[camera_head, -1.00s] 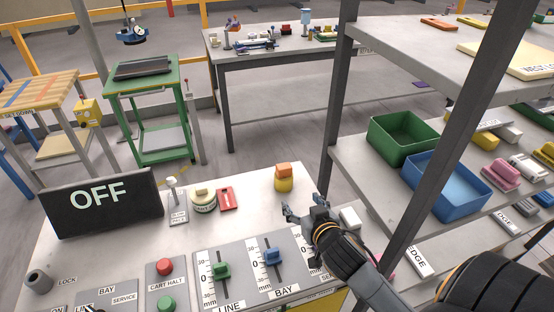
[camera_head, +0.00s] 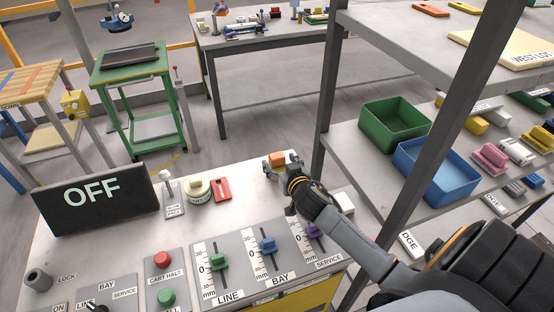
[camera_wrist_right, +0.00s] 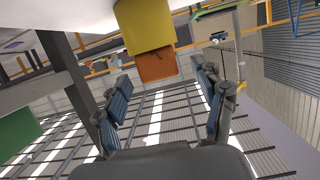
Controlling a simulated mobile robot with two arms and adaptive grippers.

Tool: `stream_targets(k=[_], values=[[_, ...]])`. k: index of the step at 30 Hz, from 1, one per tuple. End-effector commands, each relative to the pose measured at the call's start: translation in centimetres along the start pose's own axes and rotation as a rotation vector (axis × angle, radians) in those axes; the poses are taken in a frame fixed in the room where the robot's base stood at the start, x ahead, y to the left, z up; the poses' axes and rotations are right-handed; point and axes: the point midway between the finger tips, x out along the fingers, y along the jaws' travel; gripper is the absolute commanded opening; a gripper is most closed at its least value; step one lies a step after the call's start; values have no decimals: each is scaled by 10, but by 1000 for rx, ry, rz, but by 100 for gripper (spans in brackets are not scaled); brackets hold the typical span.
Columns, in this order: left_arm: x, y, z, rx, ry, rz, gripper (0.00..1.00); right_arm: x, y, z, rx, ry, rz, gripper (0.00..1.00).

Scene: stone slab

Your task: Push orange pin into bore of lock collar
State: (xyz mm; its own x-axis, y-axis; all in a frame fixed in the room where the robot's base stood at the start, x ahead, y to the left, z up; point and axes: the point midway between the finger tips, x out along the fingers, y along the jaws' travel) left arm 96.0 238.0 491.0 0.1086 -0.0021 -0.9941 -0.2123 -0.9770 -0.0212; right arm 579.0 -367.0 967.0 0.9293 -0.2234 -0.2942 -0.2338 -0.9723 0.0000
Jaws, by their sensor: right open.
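An orange block-shaped piece (camera_head: 277,159), likely the pin, stands near the far right edge of the grey panel table; its yellow lower part is mostly hidden by my gripper. In the right wrist view the orange piece (camera_wrist_right: 156,67) and its yellow part (camera_wrist_right: 145,24) show just beyond the fingertips. My right gripper (camera_head: 281,166) is open, its fingers on either side of the orange piece; I cannot tell whether they touch it. A dark hollow collar (camera_head: 38,280) stands at the front left by the LOCK label. My left gripper is not in view.
The black OFF display (camera_head: 95,202) stands at the table's left back. A cream round device (camera_head: 198,190) and red piece (camera_head: 222,188) lie left of my gripper. Sliders, including a blue one (camera_head: 267,245), stand in front. A shelf post (camera_head: 325,120) rises close on the right.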

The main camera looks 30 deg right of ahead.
Motion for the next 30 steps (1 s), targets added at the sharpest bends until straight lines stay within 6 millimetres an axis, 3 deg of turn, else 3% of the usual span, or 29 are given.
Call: stream_targets(k=[6, 16, 26, 30], values=[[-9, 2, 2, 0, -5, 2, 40, 27, 1, -3, -1, 0, 0, 70], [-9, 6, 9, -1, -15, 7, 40, 33, 1, -2, 0, 0, -1, 70], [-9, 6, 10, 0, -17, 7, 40, 32, 1, -1, 0, -1, -1, 5], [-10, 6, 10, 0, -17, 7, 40, 32, 1, -2, 0, 1, -1, 2]])
